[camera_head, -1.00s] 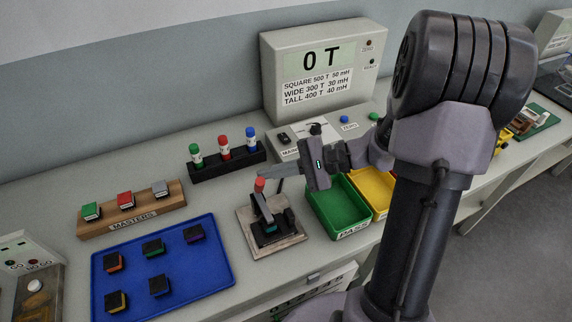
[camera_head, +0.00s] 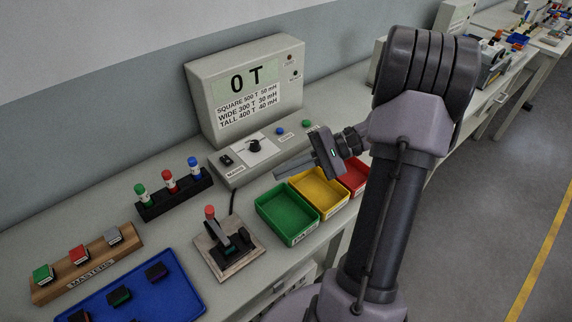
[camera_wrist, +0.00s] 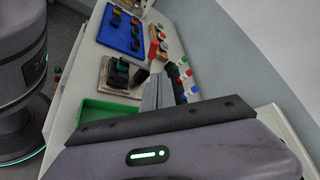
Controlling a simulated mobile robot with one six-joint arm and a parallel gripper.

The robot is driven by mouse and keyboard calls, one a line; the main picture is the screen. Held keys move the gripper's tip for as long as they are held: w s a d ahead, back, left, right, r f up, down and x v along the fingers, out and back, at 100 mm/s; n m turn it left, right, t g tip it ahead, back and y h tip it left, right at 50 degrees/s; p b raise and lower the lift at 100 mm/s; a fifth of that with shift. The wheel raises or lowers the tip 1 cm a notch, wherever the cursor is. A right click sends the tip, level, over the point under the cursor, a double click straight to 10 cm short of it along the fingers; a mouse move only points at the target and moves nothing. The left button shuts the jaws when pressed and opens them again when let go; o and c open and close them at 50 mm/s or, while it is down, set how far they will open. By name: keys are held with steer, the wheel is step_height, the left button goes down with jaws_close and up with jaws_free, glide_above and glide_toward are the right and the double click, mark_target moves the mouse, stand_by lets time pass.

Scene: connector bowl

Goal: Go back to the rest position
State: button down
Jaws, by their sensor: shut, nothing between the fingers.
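My gripper (camera_head: 279,173) is above the bench, near the front of the tester and over the back of the green bin. It is shut and empty. In the wrist view its fingers (camera_wrist: 158,92) lie together and point toward the toggle clamp fixture (camera_wrist: 120,76) and the markers. In the head view the fixture (camera_head: 228,248) with its red-tipped lever stands left of the green bin (camera_head: 286,212), apart from my gripper. The meter (camera_head: 246,88) reads 0 T.
A yellow bin (camera_head: 319,192) and a red bin (camera_head: 354,176) stand right of the green one. A marker rack (camera_head: 176,197), a masters block (camera_head: 88,264) and a blue tray (camera_head: 180,290) with connectors lie left. A knob box (camera_head: 255,150) stands behind my gripper.

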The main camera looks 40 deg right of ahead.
stand_by(0.4)
steer(key=s+a+r+n+h, duration=0.2)
steer(key=s+a+r+h, duration=0.1)
steer(key=a, duration=0.4)
steer(key=s+a+r+n+h, duration=0.3)
steer(key=a+h, duration=0.1)
steer(key=a, duration=0.4)
steer(key=s+a+r+n+h, duration=0.2)
steer(key=s+a+n+h, duration=0.1)
steer(key=a, duration=0.4)
steer(key=shift+a+r+g+h, duration=0.15)
steer(key=shift+r+g+h, duration=0.15)
steer(key=shift+r, duration=0.1)
